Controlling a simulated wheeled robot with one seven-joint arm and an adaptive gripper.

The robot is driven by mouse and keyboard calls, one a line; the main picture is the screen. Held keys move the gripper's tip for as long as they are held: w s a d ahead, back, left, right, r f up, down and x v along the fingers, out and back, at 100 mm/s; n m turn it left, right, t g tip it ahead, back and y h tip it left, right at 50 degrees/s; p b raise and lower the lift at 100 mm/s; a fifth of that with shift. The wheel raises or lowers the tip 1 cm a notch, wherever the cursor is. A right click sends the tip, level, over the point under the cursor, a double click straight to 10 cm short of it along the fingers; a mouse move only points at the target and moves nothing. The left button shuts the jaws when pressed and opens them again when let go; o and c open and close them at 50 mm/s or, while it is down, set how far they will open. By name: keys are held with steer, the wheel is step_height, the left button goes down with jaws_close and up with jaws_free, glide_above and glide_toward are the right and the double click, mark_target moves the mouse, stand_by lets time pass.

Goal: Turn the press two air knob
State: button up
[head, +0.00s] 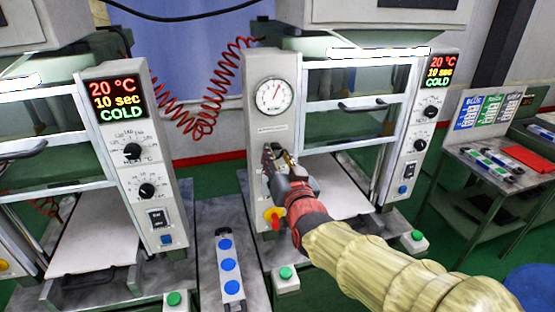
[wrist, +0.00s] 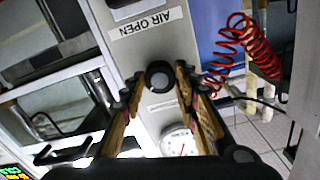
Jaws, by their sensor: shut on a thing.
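The press two air knob (wrist: 158,77) is a round black knob on the grey front panel, between my fingertips in the wrist view. A label reading AIR OPEN (wrist: 145,22) is beside it, upside down in that view. My gripper (head: 279,163) is at this panel, under the round pressure gauge (head: 275,96), and is shut on the knob. In the wrist view my gripper (wrist: 157,80) has one finger on each side of the knob. In the head view the fingers mostly hide the knob.
A yellow and red switch (head: 273,217) is just below my gripper. A coiled red hose (head: 197,122) hangs left of the panel. The open press plate (head: 335,185) lies to the right. A strip with blue discs (head: 229,265) lies between the presses.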

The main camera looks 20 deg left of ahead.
steer(key=o, duration=1.2)
steer(key=shift+c, duration=0.2)
steer(key=shift+s, duration=0.1)
steer(key=v, duration=1.1)
steer(key=shift+s+d, duration=0.3)
